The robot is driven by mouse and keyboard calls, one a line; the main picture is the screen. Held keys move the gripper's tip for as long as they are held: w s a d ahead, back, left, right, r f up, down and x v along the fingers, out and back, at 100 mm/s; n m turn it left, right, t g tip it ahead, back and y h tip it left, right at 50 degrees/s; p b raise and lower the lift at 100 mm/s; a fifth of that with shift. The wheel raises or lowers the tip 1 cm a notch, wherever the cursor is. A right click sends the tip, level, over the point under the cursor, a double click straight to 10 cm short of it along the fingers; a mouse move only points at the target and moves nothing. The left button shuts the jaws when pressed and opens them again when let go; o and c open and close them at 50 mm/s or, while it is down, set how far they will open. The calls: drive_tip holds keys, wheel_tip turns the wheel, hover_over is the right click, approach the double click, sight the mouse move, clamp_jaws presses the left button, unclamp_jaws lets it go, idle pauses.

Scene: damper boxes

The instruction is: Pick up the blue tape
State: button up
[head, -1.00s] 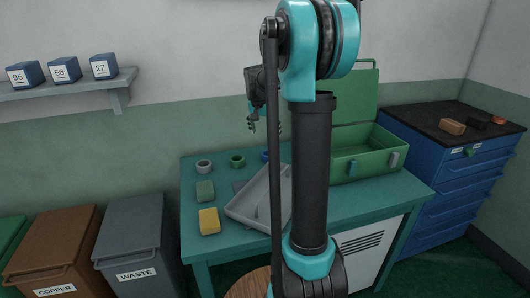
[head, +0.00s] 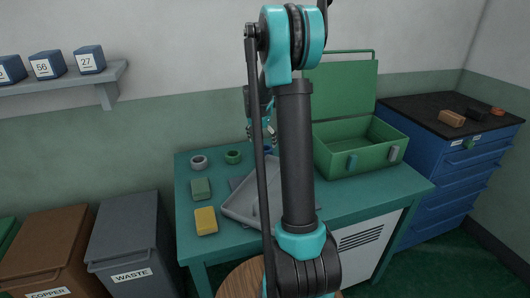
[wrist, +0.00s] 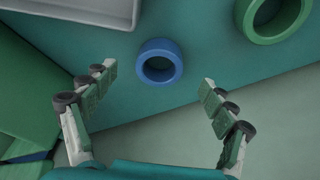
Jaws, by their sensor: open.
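The blue tape (wrist: 159,61) is a small ring lying flat on the teal table. In the wrist view it sits near the upper middle, ahead of and between the two fingertips. My gripper (wrist: 157,87) is open and empty, with its fingers spread apart and not touching the tape. In the head view the tape (head: 267,150) shows only partly, behind my arm, and my gripper (head: 262,138) hangs above the table's back edge near it.
A green tape ring (wrist: 272,18) lies to the right of the blue one in the wrist view. A grey tray (head: 238,205), a grey ring (head: 199,162), a green block (head: 201,189) and a yellow block (head: 206,221) are on the table. An open green box (head: 345,160) stands at right.

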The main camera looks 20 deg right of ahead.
sight(265, 148)
drive_tip(key=shift+w+d+x, duration=0.15)
drive_tip(key=shift+x, duration=1.3)
drive_tip(key=shift+w+d+x, duration=0.15)
drive_tip(key=shift+x, duration=1.3)
drive_tip(key=shift+r, duration=0.15)
drive_tip(key=c, duration=1.2)
drive_tip(key=shift+c, duration=0.2)
drive_tip(key=shift+r, duration=0.1)
